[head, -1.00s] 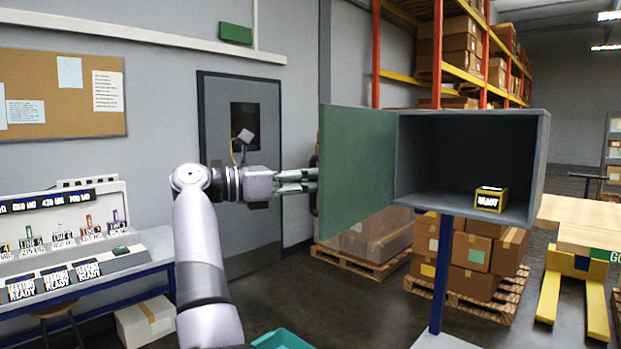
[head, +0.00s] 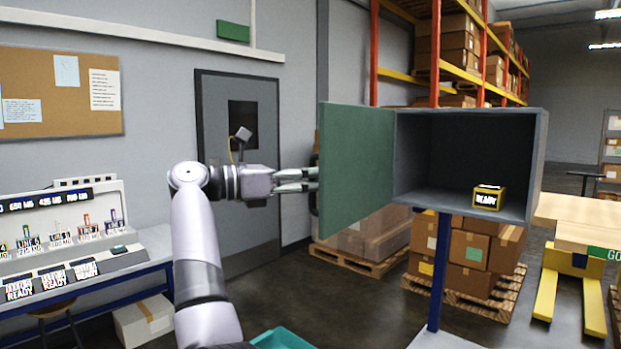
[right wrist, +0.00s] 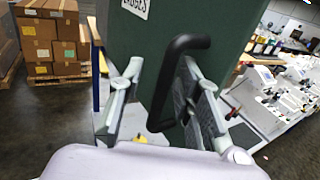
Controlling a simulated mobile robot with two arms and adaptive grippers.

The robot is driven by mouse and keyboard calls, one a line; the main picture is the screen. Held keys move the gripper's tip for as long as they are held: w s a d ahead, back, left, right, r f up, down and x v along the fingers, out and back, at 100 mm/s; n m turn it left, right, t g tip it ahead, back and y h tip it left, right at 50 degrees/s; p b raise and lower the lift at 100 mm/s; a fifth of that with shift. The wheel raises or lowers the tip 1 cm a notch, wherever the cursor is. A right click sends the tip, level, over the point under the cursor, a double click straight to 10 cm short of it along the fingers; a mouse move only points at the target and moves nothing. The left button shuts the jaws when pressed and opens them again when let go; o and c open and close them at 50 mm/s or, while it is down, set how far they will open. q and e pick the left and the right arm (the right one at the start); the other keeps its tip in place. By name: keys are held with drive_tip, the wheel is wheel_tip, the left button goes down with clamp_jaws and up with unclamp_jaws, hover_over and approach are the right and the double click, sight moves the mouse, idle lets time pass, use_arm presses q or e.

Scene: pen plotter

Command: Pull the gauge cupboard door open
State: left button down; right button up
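The gauge cupboard (head: 470,112) is a grey box on a blue post, and its inside shows. Its green door (head: 357,165) stands swung wide open to the left. My right gripper (head: 312,180) is at the door's free edge, on its outer side. In the right wrist view the door (right wrist: 140,45) fills the middle, with a black bar handle (right wrist: 172,85) on it. The right gripper (right wrist: 160,95) is open, its fingers apart on either side of the handle, which lies nearer the right finger. Contact cannot be told. My left gripper is not in view.
A yellow-edged block marked READY (head: 488,197) sits inside the cupboard. Stacked cartons (head: 470,250) on a pallet stand behind the post. A bench with a display panel (head: 60,235) is at the left, a wooden-topped table (head: 575,220) at the right.

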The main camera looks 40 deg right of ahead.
drive_tip(key=shift+w+a, duration=0.1)
drive_tip(key=shift+a, duration=0.05)
drive_tip(key=v, duration=1.1)
drive_tip(key=shift+a, duration=0.35)
drive_tip(key=shift+w, duration=0.1)
